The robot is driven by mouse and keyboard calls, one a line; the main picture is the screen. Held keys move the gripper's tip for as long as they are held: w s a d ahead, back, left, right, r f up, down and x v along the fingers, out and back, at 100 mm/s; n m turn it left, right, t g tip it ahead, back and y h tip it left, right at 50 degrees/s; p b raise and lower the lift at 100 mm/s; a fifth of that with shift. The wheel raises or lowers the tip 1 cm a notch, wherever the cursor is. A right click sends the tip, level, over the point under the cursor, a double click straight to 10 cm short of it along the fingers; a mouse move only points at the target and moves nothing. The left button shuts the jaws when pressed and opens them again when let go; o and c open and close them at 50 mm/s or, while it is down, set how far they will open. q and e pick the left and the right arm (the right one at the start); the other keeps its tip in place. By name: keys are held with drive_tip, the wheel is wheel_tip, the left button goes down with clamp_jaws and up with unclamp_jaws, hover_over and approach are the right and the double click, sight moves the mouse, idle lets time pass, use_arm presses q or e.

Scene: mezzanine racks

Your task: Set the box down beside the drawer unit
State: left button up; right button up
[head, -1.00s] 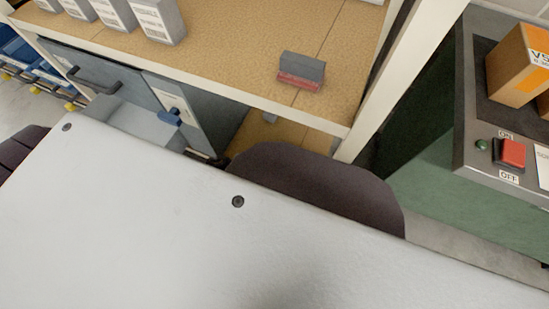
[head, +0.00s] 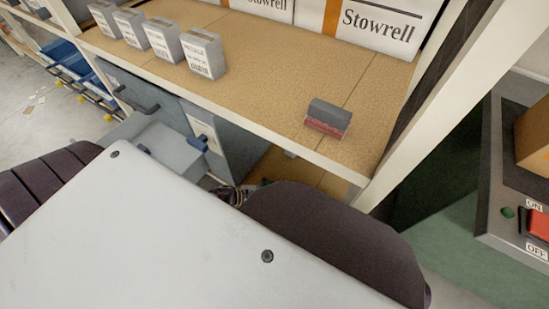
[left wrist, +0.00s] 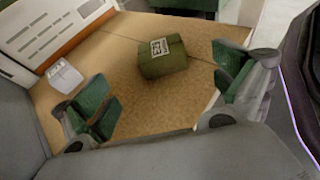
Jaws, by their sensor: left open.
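The drawer unit (head: 237,131) is grey-blue, under the shelf board at left in the head view. A drawer stands pulled out. In the left wrist view an olive-green box (left wrist: 162,58) with a pale label rests on a tan board. My left gripper (left wrist: 165,84) is open, its green finger pads apart, one on each side of the view, with the box beyond them and not gripped. In the head view only a small dark part, seemingly of this gripper (head: 232,195), shows beside the drawer unit; my own pale body hides the rest. My right gripper is not in view.
Several small labelled boxes (head: 203,54) and a grey-and-red block (head: 327,118) stand on the upper shelf (head: 265,85), with white Stowrell cartons (head: 378,25) behind. A pale post (head: 440,110) rises at right, near a switch panel (head: 515,225). A small white box (left wrist: 65,77) stands left of the olive box.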

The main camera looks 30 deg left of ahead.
use_arm(q)
drive_tip(key=w+d+r+n+t+y, duration=0.1)
drive_tip(key=w+r+n+y, duration=0.15)
drive_tip(key=n, duration=0.95)
drive_tip(key=w+d+r+n+t+y, duration=0.1)
drive_tip(key=d+r+n+y, duration=0.2)
drive_tip(key=n, duration=0.8)
drive_tip(key=s+d+r+n+g, duration=0.2)
drive_tip(key=s+n, duration=0.3)
drive_tip(key=n, duration=0.5)
drive_tip(key=s+d+r+n+g, duration=0.2)
drive_tip(key=s+r+n+g, duration=0.1)
drive_tip(key=n, duration=0.7)
drive_tip(key=shift+s+d+r+g+y, duration=0.25)
drive_tip(key=shift+s+r+g+y, duration=0.25)
drive_tip(key=shift+s, duration=0.5)
